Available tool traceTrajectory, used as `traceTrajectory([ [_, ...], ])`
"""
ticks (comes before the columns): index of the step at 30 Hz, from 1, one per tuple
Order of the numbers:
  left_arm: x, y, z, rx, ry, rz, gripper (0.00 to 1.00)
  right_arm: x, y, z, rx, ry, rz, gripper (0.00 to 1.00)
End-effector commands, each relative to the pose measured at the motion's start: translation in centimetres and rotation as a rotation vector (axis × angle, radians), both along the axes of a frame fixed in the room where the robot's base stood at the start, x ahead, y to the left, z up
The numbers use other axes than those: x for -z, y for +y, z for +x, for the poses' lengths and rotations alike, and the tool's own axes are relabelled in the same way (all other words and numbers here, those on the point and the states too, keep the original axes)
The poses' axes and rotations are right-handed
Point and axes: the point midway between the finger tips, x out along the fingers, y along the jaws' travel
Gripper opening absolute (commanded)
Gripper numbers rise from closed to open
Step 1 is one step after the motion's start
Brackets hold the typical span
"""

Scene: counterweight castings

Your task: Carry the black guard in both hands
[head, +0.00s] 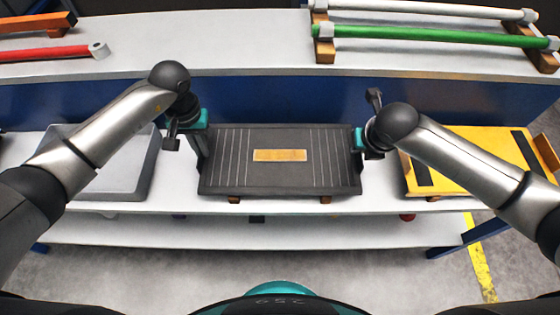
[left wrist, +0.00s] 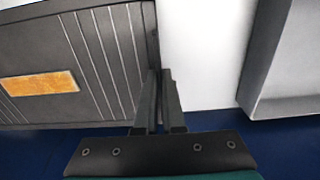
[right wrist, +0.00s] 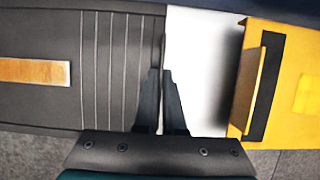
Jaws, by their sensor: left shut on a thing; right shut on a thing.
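The black guard (head: 280,178) is a wide dark panel with fine ribs at both ends and an orange label in its middle. It is at the centre of the head view, over the white shelf. My left gripper (head: 197,150) is shut on its left edge; in the left wrist view the fingers (left wrist: 159,100) close around the guard's rim (left wrist: 110,60). My right gripper (head: 360,145) is shut on its right edge; in the right wrist view the fingers (right wrist: 160,100) pinch the rim of the guard (right wrist: 100,75). Whether it touches its supports cannot be told.
Small brown blocks (head: 234,199) show under the guard's front edge. A grey tray (head: 135,180) stands to the left, a yellow panel with black strips (head: 475,165) to the right. Green (head: 430,36) and red (head: 45,53) bars lie on the upper shelf behind.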

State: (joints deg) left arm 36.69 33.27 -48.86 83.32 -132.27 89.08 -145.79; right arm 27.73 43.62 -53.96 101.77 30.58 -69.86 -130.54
Motion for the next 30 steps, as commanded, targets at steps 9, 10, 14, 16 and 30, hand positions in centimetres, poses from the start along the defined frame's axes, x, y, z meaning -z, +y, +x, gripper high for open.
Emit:
traceTrajectory([
  [9,0.9,0.3,0.0,-0.003,0.000,0.006,0.15,0.9,-0.3,0.0,0.003,0.001,-0.005,0.15],
  [10,0.9,0.2,0.0,-0.003,0.001,0.006,0.18,0.9,-0.2,0.0,0.003,0.001,-0.005,0.18],
  [14,0.9,0.1,0.0,-0.002,0.000,0.003,0.33,0.9,-0.2,0.0,0.002,0.000,-0.004,0.33],
  [16,0.9,0.1,0.0,-0.001,0.000,0.003,0.36,0.9,-0.1,0.0,0.001,0.000,-0.003,0.36],
  [30,-2.5,0.1,0.1,0.001,-0.006,0.003,0.36,0.9,0.0,0.0,0.000,0.000,0.000,0.36],
])
